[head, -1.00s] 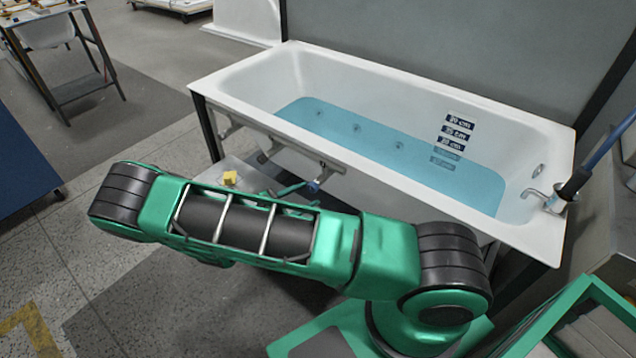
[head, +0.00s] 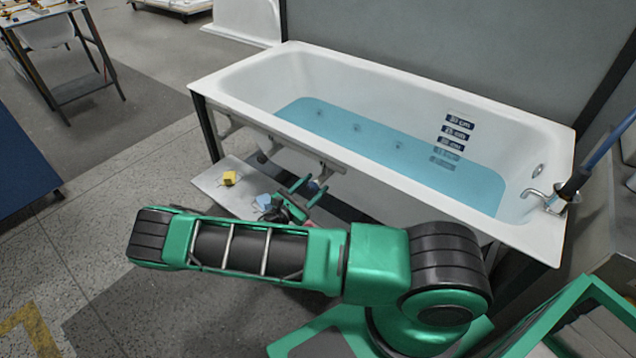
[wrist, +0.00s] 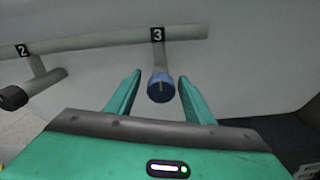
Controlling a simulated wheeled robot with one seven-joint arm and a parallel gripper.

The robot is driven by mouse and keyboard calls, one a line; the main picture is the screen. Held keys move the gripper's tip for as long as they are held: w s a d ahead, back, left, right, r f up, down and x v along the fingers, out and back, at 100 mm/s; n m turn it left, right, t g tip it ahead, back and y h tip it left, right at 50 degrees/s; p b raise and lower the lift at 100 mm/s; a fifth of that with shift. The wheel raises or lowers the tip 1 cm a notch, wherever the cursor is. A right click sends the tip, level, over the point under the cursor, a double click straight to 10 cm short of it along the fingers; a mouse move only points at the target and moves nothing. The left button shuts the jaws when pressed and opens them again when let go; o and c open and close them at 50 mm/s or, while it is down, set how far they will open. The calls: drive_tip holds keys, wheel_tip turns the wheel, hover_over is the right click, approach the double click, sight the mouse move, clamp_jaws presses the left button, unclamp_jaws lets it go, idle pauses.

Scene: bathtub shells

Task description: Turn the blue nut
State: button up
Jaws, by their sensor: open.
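The blue nut (wrist: 154,80) sits around the lower end of a short grey pipe stub under the label 3, in the wrist view. In the head view the nut (head: 314,184) is a small blue patch below the tub's front rim, partly hidden by my gripper. My gripper (wrist: 160,77) is open, with one green finger on each side of the nut. Its tips are beside the nut in the picture; I cannot tell if they reach its depth. No contact shows. In the head view my gripper (head: 311,183) points toward the tub's front pipe.
A stub with a dark end (wrist: 14,97) hangs under label 2 at left. The grey pipe (wrist: 90,40) runs along the white tub (head: 360,177), which holds water. A low grey shelf (head: 222,200) carries a yellow block (head: 229,178) and a light blue piece (head: 263,201).

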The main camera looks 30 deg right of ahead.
drive_tip(key=shift+x, duration=1.4)
drive_tip(key=c, duration=1)
drive_tip(key=shift+c, duration=0.2)
